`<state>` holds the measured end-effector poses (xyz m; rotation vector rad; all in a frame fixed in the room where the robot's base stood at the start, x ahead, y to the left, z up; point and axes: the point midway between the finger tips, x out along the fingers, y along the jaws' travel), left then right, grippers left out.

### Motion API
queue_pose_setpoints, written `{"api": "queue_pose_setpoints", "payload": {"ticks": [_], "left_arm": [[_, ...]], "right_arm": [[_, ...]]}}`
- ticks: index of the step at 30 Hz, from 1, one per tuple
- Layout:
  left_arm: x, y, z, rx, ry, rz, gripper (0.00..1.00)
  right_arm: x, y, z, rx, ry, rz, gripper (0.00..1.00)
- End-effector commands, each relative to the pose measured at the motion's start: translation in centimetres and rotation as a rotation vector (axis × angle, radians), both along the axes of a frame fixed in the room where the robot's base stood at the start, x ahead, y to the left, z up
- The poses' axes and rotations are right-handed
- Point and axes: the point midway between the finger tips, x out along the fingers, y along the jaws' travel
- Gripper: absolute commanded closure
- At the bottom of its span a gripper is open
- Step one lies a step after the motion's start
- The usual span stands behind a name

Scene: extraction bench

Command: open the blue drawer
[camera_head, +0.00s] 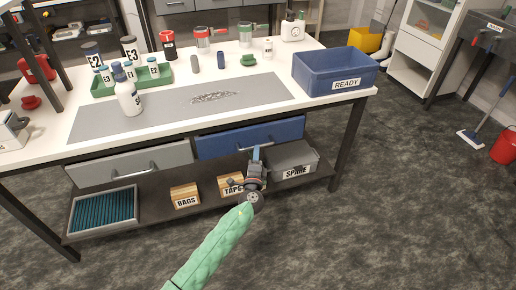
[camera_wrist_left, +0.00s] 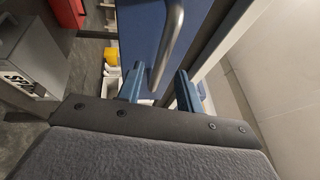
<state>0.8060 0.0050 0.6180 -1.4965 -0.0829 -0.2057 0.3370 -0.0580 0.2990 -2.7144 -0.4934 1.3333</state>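The blue drawer (camera_head: 285,132) is under the bench top, right of a grey drawer (camera_head: 130,166). Its front looks flush with the bench. My left gripper (camera_head: 256,153) is in front of it and covers part of its handle. In the left wrist view, the blue front (camera_wrist_left: 140,28) and curved metal handle (camera_wrist_left: 171,45) lie ahead. My left gripper (camera_wrist_left: 158,88) is open there, its two fingers apart, with the handle's lower end appearing between them. I cannot tell whether they touch it. My right gripper is not in view.
A grey SPARE bin (camera_head: 292,161), a TAPE box (camera_head: 230,184) and a BAGS box (camera_head: 185,196) stand on the lower shelf below the drawers. A blue READY bin (camera_head: 335,72) and several bottles are on the bench top. The floor in front is clear.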

Motion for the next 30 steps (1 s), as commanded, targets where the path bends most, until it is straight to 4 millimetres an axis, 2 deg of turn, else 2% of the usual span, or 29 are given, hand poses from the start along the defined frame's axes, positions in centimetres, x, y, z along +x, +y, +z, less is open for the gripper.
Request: {"api": "queue_pose_setpoints", "payload": {"ticks": [3,9,20,25,26,30], "left_arm": [[1.7,-0.1,0.4,0.002,0.000,0.001,0.64],[3.5,-0.3,0.6,-0.001,0.001,0.001,0.64],[3.9,-0.3,0.7,-0.001,0.001,0.001,0.64],[3.9,-0.3,0.7,-0.001,0.001,0.001,0.97],[3.9,-0.3,0.6,-0.001,0.001,0.001,1.00],[3.9,-0.3,0.6,-0.001,0.002,0.001,1.00]], "right_arm": [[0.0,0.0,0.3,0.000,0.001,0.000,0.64],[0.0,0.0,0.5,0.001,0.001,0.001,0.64],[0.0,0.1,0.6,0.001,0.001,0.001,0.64],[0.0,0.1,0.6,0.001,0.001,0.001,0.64],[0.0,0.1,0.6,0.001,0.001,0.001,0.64],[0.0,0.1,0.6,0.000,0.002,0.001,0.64]]}}
